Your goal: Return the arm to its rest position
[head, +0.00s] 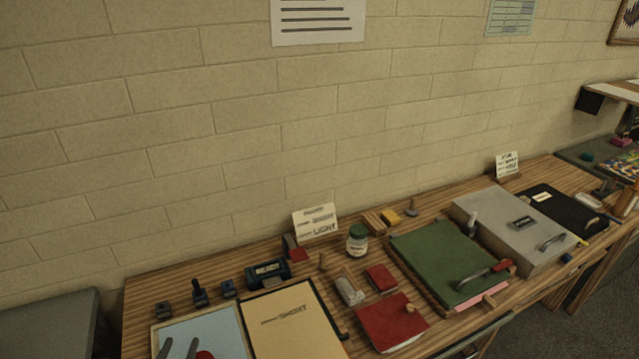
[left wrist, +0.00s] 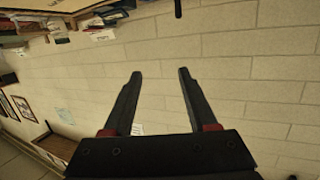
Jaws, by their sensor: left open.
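My left gripper (head: 180,345) shows at the bottom left of the head view, with only its fingertips in the picture. Behind them is the pale blue surface of a tray or board (head: 222,331). In the left wrist view the same gripper (left wrist: 159,73) is open, with two dark fingers spread apart and nothing between them. The fingers stand out against the block wall. The rest of my left arm is out of the picture. My right gripper is in neither view.
A striped wooden table (head: 148,292) runs along the wall (head: 200,150). On it are a tan board (head: 295,330), a green-lidded jar (head: 357,240), a red book (head: 392,325), a green board (head: 430,250) and a grey case (head: 500,225). A grey surface (head: 45,325) lies at the lower left.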

